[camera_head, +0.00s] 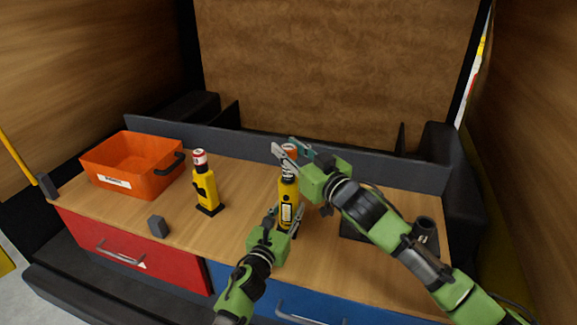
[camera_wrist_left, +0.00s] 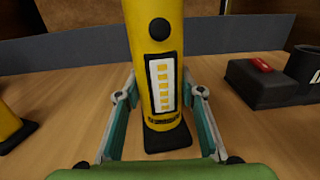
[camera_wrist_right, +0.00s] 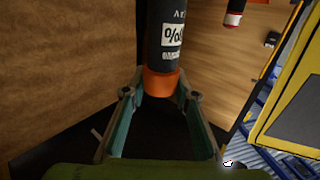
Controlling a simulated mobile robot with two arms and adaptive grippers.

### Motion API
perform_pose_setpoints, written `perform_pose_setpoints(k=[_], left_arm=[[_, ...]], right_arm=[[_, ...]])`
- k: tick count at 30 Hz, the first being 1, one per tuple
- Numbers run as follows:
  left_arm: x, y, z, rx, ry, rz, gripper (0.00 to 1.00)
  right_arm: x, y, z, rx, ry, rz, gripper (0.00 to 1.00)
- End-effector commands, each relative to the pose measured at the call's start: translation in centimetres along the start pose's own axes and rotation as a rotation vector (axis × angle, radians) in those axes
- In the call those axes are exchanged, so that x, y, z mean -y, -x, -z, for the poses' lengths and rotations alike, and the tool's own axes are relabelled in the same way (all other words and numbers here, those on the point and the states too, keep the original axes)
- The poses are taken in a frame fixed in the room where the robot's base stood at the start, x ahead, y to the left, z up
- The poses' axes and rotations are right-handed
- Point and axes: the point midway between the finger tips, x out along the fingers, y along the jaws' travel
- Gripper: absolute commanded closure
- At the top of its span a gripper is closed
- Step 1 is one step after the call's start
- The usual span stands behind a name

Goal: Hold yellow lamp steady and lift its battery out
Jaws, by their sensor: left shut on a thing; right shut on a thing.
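The yellow lamp (camera_head: 287,205) stands upright on the bench, with a white panel of yellow bars (camera_wrist_left: 163,82) on its front. My left gripper (camera_head: 285,218) is shut on its lower body, one finger on each side. The battery (camera_wrist_right: 165,45) is a black cylinder with a white label and an orange end. My right gripper (camera_head: 287,151) is shut on the orange end above the lamp, and the fingers flank it in the right wrist view. Some dark battery body shows above the yellow housing; its lower end is hidden, so I cannot tell how deep it sits.
A second yellow lamp (camera_head: 207,190) with a red and white top stands to the left. An orange bin (camera_head: 125,185) is at the far left, and a small grey block (camera_head: 158,226) lies near the front edge. A black holder (camera_head: 425,228) stands at the right, beside my right arm.

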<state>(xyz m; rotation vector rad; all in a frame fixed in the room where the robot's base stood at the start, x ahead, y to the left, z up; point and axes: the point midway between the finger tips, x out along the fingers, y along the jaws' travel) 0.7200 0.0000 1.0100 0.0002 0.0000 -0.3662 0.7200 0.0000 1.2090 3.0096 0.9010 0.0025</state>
Motion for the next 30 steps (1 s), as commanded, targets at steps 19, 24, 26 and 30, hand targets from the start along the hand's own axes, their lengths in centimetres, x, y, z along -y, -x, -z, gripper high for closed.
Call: perform_pose_setpoints(k=[19,24,26,30], left_arm=[[-0.1,0.0,0.1,-0.001,0.0,-0.001,0.45],[0.0,0.0,0.0,-0.001,0.0,-0.001,0.45],[0.0,0.0,0.0,-0.001,0.0,-0.001,0.45],[-0.1,0.3,0.1,-0.001,-0.002,-0.001,0.45]], right_arm=[[0.0,0.0,3.3,0.0,0.0,0.0,0.98],[0.0,0.0,3.3,0.0,0.0,0.0,0.98],[0.0,0.0,3.3,0.0,0.0,0.0,0.98],[0.0,0.0,3.3,0.0,0.0,0.0,0.98]])
